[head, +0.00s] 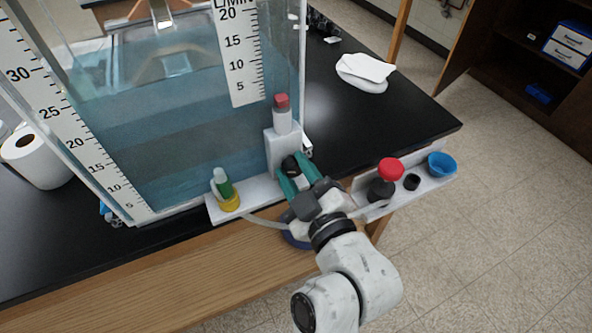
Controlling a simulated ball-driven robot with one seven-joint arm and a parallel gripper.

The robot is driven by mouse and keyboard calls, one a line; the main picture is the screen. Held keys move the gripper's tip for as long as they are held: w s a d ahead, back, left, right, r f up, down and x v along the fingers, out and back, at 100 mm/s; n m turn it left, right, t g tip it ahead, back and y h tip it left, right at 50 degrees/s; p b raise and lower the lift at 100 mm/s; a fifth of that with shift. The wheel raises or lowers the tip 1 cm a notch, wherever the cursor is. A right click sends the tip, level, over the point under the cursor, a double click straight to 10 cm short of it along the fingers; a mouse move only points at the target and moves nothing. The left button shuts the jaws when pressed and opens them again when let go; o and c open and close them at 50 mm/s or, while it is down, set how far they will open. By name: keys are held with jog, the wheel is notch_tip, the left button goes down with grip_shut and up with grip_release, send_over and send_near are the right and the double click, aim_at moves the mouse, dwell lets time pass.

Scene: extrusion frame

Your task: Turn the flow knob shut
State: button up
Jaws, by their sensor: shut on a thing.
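A black knob (290,164) sits low on the front of a white block (279,148) near the front edge of the bench, and it looks like the flow knob. My gripper (292,174) has teal fingers on both sides of this knob and is shut on it. The fingers and gripper body cover part of the knob, so its turn angle cannot be read. A red-capped clear tube (282,114) stands upright on the block. Behind it is a clear tank (180,140) of bluish water with black number scales.
A green-and-white vial in a yellow ring (228,198) stands left of my gripper. A white shelf (432,190) at right holds a red-capped item (390,169), dark caps and a blue cup (440,163). The black bench (385,115) is clear at right, except for a white cloth (365,72).

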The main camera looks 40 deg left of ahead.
jog(key=m, duration=0.4)
jog(key=shift+m+p, duration=0.3)
jog(key=m+p, duration=0.1)
jog(key=m, duration=0.2)
jog(key=shift+m, duration=0.4)
jog(key=m+p, duration=0.2)
jog(key=m, duration=0.2)
jog(key=shift+w, duration=0.1)
jog(key=m+p, duration=0.2)
jog(key=m, duration=0.3)
jog(key=shift+d+p, duration=0.1)
jog(key=shift+p, duration=0.25)
jog(key=m+p, duration=0.2)
jog(key=m, duration=0.1)
jog(key=shift+m, duration=0.3)
jog(key=m+p, duration=0.2)
jog(key=m, duration=0.1)
jog(key=shift+m, duration=0.3)
jog(key=m+p, duration=0.1)
jog(key=m, duration=0.2)
jog(key=m+p, duration=0.2)
jog(key=shift+f+m+p, duration=0.2)
jog(key=shift+m+p, duration=0.1)
jog(key=shift+m, duration=0.1)
